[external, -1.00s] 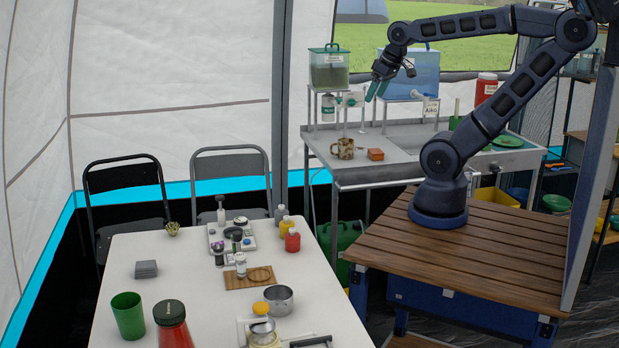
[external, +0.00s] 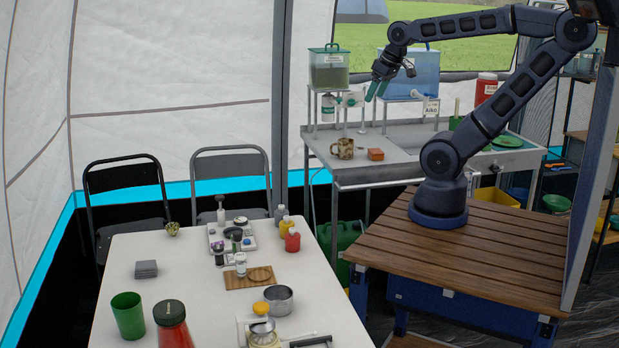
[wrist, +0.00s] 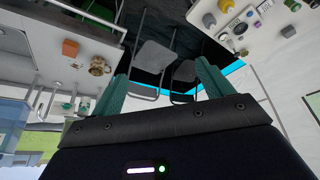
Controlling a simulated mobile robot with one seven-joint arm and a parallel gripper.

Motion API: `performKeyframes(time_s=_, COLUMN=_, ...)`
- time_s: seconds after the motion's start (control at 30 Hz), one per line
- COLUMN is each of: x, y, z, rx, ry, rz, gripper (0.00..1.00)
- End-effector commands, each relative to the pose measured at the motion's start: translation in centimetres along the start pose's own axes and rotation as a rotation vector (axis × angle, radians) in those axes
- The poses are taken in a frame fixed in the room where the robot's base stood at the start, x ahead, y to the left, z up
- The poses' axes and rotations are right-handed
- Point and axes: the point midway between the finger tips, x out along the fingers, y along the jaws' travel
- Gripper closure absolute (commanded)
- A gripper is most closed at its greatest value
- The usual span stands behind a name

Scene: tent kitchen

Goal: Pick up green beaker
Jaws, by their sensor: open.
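The green beaker (external: 128,315) looks like an open cup and stands upright near the front left of the white table (external: 200,309). I cannot make it out in the wrist view. My gripper (external: 388,86) is open and empty, raised above the sink counter, far to the right of the beaker and behind it. In the wrist view its two green fingers (wrist: 160,90) are spread apart with nothing between them, and chairs show beyond.
A red jar (external: 172,326) stands right beside the beaker. A metal pot (external: 279,299), a wooden board (external: 249,278) and small bottles stand on the table. A patterned mug (external: 343,149) and an orange block (external: 376,154) are on the counter (external: 400,171). Two chairs (external: 124,195) stand behind the table.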

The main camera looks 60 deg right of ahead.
Motion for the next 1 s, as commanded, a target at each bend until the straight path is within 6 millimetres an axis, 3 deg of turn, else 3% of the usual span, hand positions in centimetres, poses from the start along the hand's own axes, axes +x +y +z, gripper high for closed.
performKeyframes(time_s=0.4, x=0.0, y=0.0, z=0.0, rx=0.000, ry=0.000, rz=0.000, gripper=0.21)
performKeyframes(time_s=0.47, x=0.0, y=0.0, z=0.0, rx=0.000, ry=0.000, rz=0.000, gripper=0.10)
performKeyframes(time_s=0.77, x=0.0, y=-0.1, z=-0.1, rx=-0.003, ry=0.000, rz=-0.001, gripper=0.10)
performKeyframes(time_s=0.87, x=-0.3, y=-0.4, z=-1.1, rx=-0.023, ry=-0.004, rz=-0.004, gripper=0.10)
performKeyframes(time_s=1.0, x=-1.0, y=-1.6, z=-4.3, rx=-0.087, ry=-0.020, rz=-0.014, gripper=0.10)
